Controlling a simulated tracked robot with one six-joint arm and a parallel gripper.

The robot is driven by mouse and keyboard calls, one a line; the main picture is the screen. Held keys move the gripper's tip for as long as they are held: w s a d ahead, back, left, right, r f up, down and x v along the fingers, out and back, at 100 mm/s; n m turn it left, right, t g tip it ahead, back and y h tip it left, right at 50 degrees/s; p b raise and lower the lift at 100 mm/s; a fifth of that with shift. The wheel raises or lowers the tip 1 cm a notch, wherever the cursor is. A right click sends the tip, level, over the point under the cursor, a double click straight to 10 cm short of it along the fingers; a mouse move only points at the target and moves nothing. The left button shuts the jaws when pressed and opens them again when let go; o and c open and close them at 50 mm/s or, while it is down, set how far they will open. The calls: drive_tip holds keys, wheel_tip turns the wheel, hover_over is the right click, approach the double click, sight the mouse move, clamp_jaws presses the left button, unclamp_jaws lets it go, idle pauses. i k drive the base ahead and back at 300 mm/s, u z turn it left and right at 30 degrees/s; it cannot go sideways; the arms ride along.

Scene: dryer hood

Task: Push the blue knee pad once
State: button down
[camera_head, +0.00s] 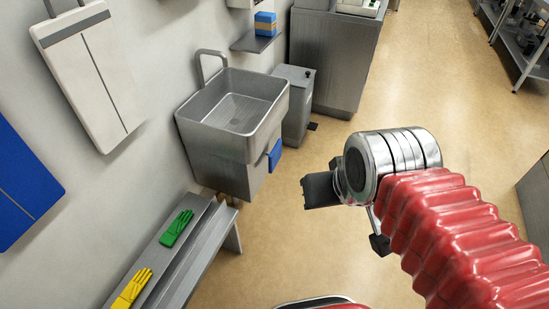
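The blue knee pad (275,155) is a small blue plate on the right front side of the steel wash basin (216,164), below its rim. The basin hangs on the wall at left centre and is empty. My gripper (318,191), a dark block at the end of my silver wrist, is to the right of the knee pad and lower in the picture. Floor shows between them, and they are apart. The gripper's fingers are not clear, so I cannot tell whether it is open or shut. Nothing is seen held in it.
A grey pedal bin (296,105) stands beside the basin, before a grey cabinet (333,58). A steel bench (203,245) with green gloves (176,228) and yellow gloves (132,288) is at lower left. Open floor lies in the middle. A shelf rack (524,45) is far right.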

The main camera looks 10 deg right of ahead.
sight(273, 156)
drive_tip(key=u, duration=0.05)
drive_tip(key=i, duration=0.95)
drive_tip(key=z, duration=0.1)
